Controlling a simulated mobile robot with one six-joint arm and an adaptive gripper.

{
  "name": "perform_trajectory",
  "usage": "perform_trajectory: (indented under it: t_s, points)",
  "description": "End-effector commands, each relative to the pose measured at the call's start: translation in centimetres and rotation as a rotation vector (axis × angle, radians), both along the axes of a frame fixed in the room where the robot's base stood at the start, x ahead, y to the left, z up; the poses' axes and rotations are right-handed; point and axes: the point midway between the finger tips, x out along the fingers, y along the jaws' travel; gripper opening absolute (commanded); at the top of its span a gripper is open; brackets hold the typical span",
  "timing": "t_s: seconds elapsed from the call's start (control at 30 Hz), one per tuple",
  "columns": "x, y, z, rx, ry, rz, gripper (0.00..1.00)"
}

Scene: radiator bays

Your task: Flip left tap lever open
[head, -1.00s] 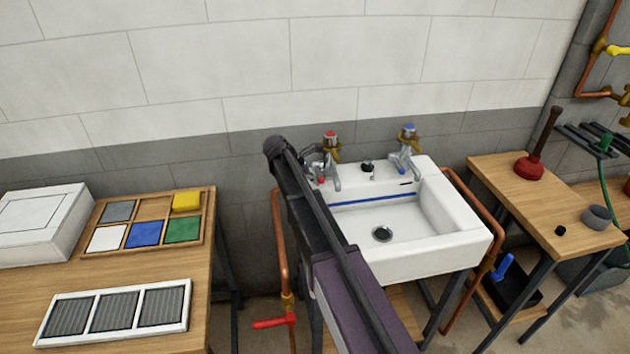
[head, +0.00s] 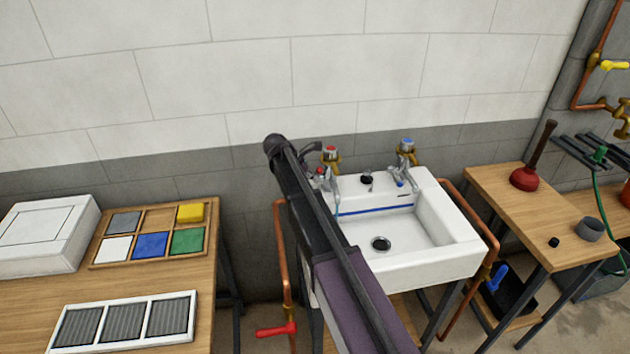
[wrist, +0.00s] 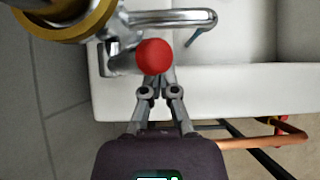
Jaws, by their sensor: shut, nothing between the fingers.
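The left tap (head: 331,158) has a red cap and stands at the sink's back left corner. A small red knob shows beside it in the head view (head: 320,171). In the wrist view, the round red knob of its lever (wrist: 154,57) is large, beside the chrome spout (wrist: 170,18) and brass collar (wrist: 75,22). My gripper (wrist: 158,78) is shut and empty, its fingertips right at the knob and partly behind it in the picture. I cannot tell whether they touch. In the head view my own arm hides most of the gripper.
The white sink (head: 445,225) and right blue-capped tap (head: 405,162) are close by. A copper pipe (head: 284,250) with a red handle (head: 276,329) runs below left. A plunger (head: 530,165) stands on the right table. The left table (head: 235,290) holds trays.

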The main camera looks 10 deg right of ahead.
Motion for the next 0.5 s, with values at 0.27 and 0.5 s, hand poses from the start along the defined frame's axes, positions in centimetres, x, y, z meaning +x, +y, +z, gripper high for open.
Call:
perform_trajectory:
  t_s: [0.27, 0.5]
  points:
    - [1.0, 0.0, 1.1, -0.001, -0.001, 0.001, 0.00]
    - [1.6, -0.1, 1.4, -0.005, -0.005, 0.003, 0.00]
